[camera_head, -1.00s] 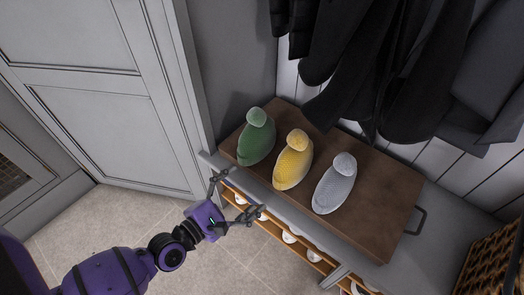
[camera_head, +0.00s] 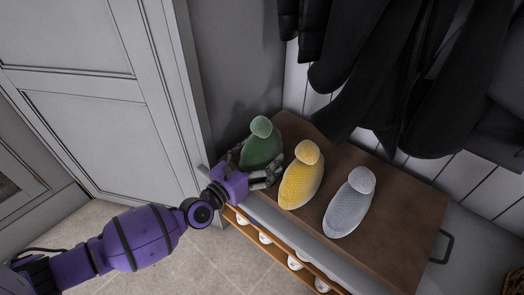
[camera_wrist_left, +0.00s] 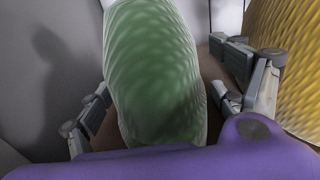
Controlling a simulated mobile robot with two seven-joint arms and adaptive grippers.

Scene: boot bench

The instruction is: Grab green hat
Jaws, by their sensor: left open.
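The green hat (camera_head: 261,149), knitted with a pale green pompom, stands at the left end of the wooden board on the bench. My left gripper (camera_head: 252,168) is open around its near side, one finger on each side. In the left wrist view the green hat (camera_wrist_left: 157,75) fills the middle between the open fingers (camera_wrist_left: 160,105). The left finger is close to its side, and the right finger sits between it and the yellow hat (camera_wrist_left: 292,70). Whether either finger touches the hat is hard to tell. My right gripper is not in view.
The yellow hat (camera_head: 301,180) stands close to the right of my gripper, and a grey hat (camera_head: 349,205) is further right. The wooden board (camera_head: 400,225) has a black handle. Dark coats (camera_head: 400,80) hang behind. A grey door (camera_head: 95,95) is at left.

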